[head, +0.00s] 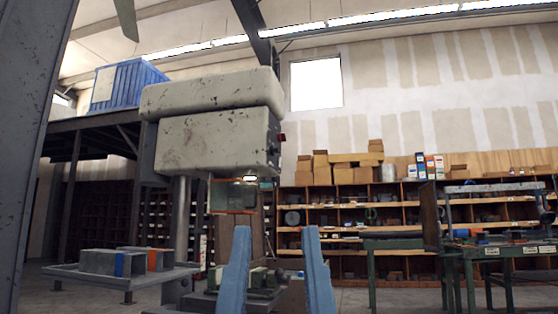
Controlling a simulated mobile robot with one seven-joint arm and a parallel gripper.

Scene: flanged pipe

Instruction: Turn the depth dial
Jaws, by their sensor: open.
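A worn, cream-grey drill press head (212,142) stands on a round column (181,220) left of the middle. A small dark fitting with a red part (281,137) shows on the right side of the head. I cannot tell whether this is the depth dial; no dial face is readable. A clear guard with an orange lower edge (232,211) hangs under the head. My gripper (276,232) shows as two blue fingers at the bottom, wide apart and open. It appears below the head in the picture. Nothing is seen held between the fingers.
A grey side tray (110,274) with metal blocks stands at the left. Green workbenches (465,252) with a vise and parts stand at the right. Shelves with boxes (345,215) line the back wall. A grey steel post (28,130) rises at the far left.

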